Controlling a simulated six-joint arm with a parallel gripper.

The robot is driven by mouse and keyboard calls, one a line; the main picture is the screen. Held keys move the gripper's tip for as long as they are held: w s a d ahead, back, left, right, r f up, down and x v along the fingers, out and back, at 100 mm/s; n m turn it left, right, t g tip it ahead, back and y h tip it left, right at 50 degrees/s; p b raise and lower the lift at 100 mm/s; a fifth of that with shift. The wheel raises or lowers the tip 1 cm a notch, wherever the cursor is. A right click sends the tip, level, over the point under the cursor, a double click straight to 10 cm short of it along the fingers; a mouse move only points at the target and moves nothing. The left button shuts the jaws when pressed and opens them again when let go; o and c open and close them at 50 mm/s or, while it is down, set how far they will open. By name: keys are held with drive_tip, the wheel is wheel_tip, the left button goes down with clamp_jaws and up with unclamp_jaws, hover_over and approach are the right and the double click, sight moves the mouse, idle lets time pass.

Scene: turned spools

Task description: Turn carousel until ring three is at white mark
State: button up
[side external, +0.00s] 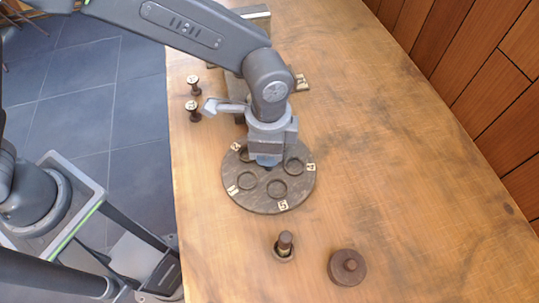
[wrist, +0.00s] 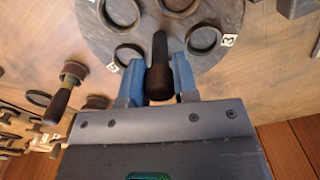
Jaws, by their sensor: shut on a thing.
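The carousel (side external: 262,192) is a dark round disc on the wooden table, with shallow rings and pale number tags around its rim. My gripper (side external: 266,163) points down over its middle and hides part of it. In the wrist view, the blue fingers of my gripper (wrist: 159,82) are shut on a dark upright peg (wrist: 160,62) at the carousel (wrist: 95,38). A tag reading 3 (wrist: 228,41) lies at the rim beside ring three (wrist: 204,41), right of the fingers. In the side view, tag 5 (side external: 283,205) faces the front. I cannot pick out the white mark.
Two white-topped spools (side external: 192,80) (side external: 191,106) stand at the table's left edge. The right of the table is clear up to the wood-panelled wall.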

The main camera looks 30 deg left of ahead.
drive_tip(key=n, duration=0.6)
drive_tip(key=o, duration=0.8)
drive_tip(key=shift+r, duration=0.1)
drive_tip(key=shift+r, duration=3.45)
clamp_jaws()
